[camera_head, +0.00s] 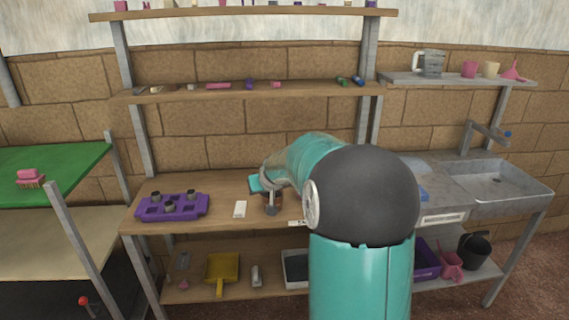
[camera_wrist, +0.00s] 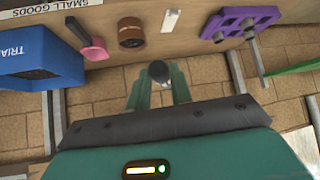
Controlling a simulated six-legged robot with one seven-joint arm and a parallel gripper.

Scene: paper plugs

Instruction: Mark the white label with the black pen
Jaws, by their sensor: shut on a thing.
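The white label (camera_head: 240,209) lies flat on the wooden bench, just left of my gripper (camera_head: 270,193) in the head view. In the wrist view the label (camera_wrist: 171,20) is a small white rectangle at the top, beyond the fingers. My gripper (camera_wrist: 158,88) shows there with two teal fingers shut on a dark, round-ended thing, which I take for the black pen (camera_wrist: 158,71). It is seen nearly end-on, so its length is mostly hidden. The pen and the label are apart in the wrist view.
A brown pot (camera_wrist: 131,32) and a pink scoop (camera_wrist: 93,45) are beside the label in the wrist view, with a blue bin (camera_wrist: 35,60) farther left. A purple tray (camera_head: 172,207) holding grey plugs stands left of the label. My arm hides the bench's right part.

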